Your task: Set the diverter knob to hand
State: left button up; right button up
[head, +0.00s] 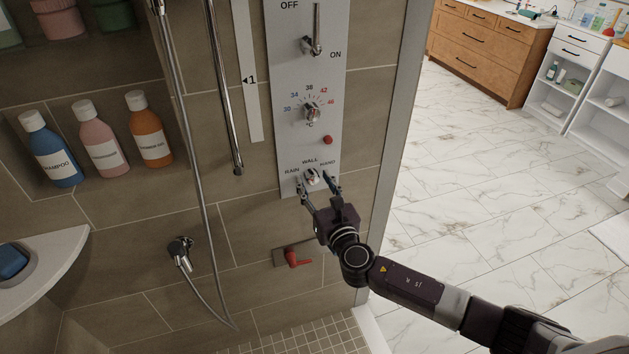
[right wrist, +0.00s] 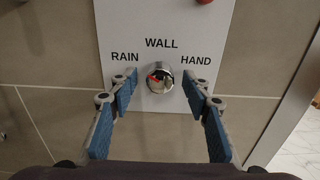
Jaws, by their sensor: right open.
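The chrome diverter knob (head: 311,174) sits low on the pale shower control panel (head: 290,150). RAIN is printed to its left, WALL above and HAND to its right. In the right wrist view the knob (right wrist: 161,78) shows a small red mark on its left part; I cannot tell for sure which label it points at. My right gripper (head: 314,184) is open, with one finger on each side of the knob. In the right wrist view a gap shows between the knob and each blue-padded finger. My left gripper is not in view.
Above the knob are a red button (head: 327,140), a temperature dial (head: 311,113) and an OFF/ON lever (head: 317,30). A red lever (head: 297,258) is on the wall below. A shower hose (head: 196,150) hangs left. A frame edge (head: 398,130) stands right of the panel.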

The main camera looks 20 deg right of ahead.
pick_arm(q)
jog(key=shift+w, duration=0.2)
pick_arm(e)
jog(key=shift+w, duration=0.2)
jog(key=shift+c, duration=0.2)
jog(key=c, duration=1.1)
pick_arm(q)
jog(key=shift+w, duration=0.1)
